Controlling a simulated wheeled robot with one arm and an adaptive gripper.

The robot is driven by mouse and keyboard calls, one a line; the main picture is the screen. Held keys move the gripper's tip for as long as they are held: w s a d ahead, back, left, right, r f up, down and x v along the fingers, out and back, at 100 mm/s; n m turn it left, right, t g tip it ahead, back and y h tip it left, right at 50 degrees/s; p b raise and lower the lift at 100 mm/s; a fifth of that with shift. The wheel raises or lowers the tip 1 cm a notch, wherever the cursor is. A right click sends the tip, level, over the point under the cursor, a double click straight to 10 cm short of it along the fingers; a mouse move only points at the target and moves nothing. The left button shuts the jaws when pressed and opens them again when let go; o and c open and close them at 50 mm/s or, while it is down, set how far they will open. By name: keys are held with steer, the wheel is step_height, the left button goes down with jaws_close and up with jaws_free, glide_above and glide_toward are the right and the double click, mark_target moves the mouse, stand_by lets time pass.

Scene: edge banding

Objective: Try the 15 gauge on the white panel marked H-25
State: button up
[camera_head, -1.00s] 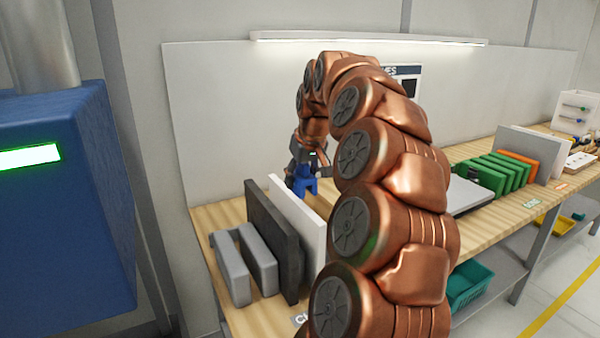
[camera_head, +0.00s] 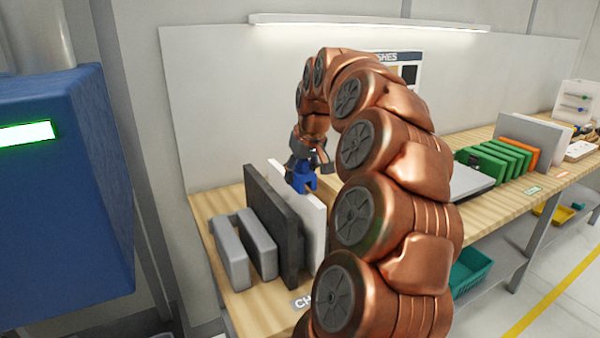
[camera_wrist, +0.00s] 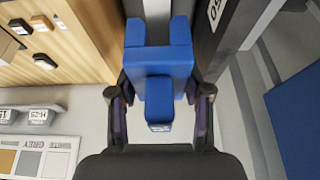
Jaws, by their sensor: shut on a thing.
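The blue two-pronged gauge (camera_wrist: 160,65) sits between the two fingers of my gripper (camera_wrist: 159,97), which is shut on it. No number on the gauge is readable. In the head view my gripper (camera_head: 311,162) holds the blue gauge (camera_head: 301,182) at the top of the white panel (camera_head: 311,222), prongs down. The white panel stands upright next to the dark panel. In the wrist view a pale panel edge (camera_wrist: 157,14) lines up with the gap between the prongs. I cannot tell whether the prongs straddle or touch it. My arm hides part of the white panel.
The dark panel (camera_head: 274,222) stands close on the left, with grey blocks (camera_head: 230,250) beside it. A large blue machine (camera_head: 65,200) is further left. Green panels (camera_head: 490,165) stand at the right.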

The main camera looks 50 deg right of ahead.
steer(key=shift+f+b, duration=0.45)
steer(key=shift+f, duration=0.05)
stand_by(0.7)
steer(key=shift+r, duration=0.15)
stand_by(0.6)
steer(key=shift+r+p, duration=1.4)
steer(key=shift+r, duration=1.95)
